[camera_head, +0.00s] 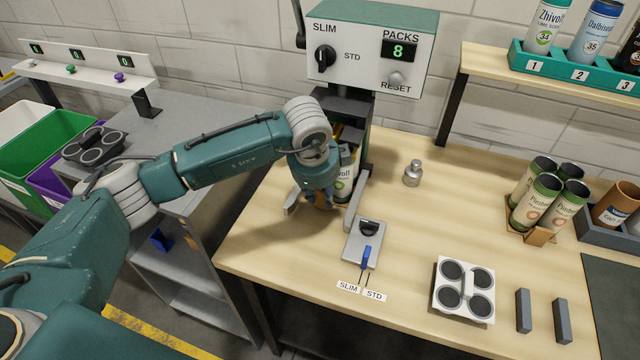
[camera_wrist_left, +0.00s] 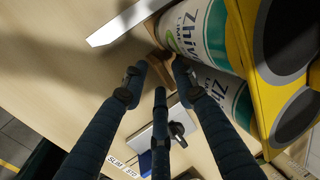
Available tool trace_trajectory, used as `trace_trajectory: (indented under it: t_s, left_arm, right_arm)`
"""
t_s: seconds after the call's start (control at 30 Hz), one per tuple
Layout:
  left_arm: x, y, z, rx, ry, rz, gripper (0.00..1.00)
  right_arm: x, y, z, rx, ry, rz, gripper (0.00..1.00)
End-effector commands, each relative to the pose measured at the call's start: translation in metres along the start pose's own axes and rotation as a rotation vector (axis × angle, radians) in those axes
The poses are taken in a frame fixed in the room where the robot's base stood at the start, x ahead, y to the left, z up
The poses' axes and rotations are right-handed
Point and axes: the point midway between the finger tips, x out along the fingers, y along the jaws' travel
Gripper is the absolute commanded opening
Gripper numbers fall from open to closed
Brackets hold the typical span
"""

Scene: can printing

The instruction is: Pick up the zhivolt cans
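In the head view the left gripper (camera_head: 318,195) is partly hidden. My right gripper is not in view.
The press (camera_head: 368,45) stands behind, reading 8 packs. A SLIM/STD lever plate (camera_head: 363,245), a grey weight (camera_head: 412,173) and a white four-hole holder (camera_head: 464,290) are nearby. Plasboom-like green-rimmed cans (camera_head: 535,200) stand in a carrier at right.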

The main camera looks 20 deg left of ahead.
Motion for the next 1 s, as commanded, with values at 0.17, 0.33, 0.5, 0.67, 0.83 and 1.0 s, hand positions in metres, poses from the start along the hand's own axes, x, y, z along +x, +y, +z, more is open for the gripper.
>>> trace_trajectory:
  t_s: [0.17,0.33,0.5,0.67,0.83,1.0]
  left_arm:
    - [0.0029,0.0001,-0.0001,0.001,0.000,0.000,0.28]
    - [0.0026,0.0001,-0.0001,0.000,0.000,0.000,0.24]
    - [0.0025,0.0000,-0.0001,0.000,0.000,0.000,0.00]
    - [0.0024,-0.0005,-0.0001,0.000,0.000,-0.002,0.00]
    - [0.0022,-0.0011,0.0002,-0.001,0.000,-0.003,0.00]
    - [0.0032,-0.0028,0.0034,0.000,0.000,-0.004,0.00]
  right_arm:
    - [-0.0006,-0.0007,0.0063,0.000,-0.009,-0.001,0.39]
    - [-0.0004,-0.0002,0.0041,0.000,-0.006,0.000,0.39]
    - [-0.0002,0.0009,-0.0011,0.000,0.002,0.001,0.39]
    - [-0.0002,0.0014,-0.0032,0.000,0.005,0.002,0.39]
    - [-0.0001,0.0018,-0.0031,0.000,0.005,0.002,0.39]
    - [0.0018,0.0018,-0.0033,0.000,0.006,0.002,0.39]
